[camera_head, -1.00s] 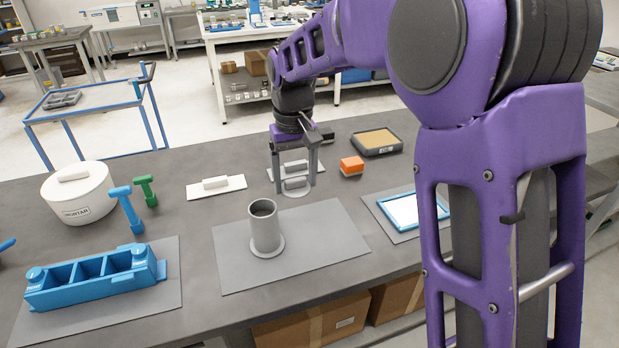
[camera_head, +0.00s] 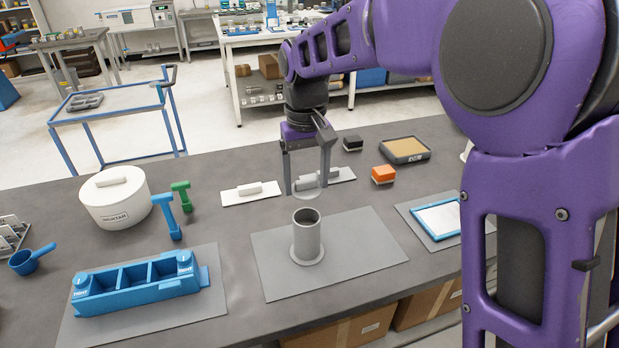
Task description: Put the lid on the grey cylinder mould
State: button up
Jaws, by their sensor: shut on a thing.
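The grey cylinder mould (camera_head: 306,241) stands upright on a grey mat (camera_head: 274,275), its open top facing up and its round base flange flat on the mat. My gripper (camera_head: 306,188) is just behind and above the mould in the picture. It is shut on the small grey lid (camera_head: 305,185), which hangs between the two fingers. The lid appears apart from the mould's rim. Its exact height is hard to tell from this view.
Two white floats (camera_head: 251,193) lie behind, one partly behind my gripper. An orange block (camera_head: 383,174), black block (camera_head: 352,143) and tan-topped box (camera_head: 405,150) stand right of it. A blue triple mould (camera_head: 138,286) and white mortar pot (camera_head: 115,197) are left.

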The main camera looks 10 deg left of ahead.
jog(key=shift+f+b, duration=1.5)
jog(key=shift+f, duration=0.3)
notch_tip(320, 180, up, 4)
jog(key=p, duration=0.6)
jog(key=shift+p, duration=0.35)
jog(key=shift+f+b, duration=1.9)
jog(key=shift+f, duration=0.65)
jog(key=shift+f+b, duration=0.35)
jog(key=shift+f, duration=0.35)
jog(key=shift+p, duration=0.35)
jog(key=shift+f, duration=0.15)
jog(key=o, duration=1.2)
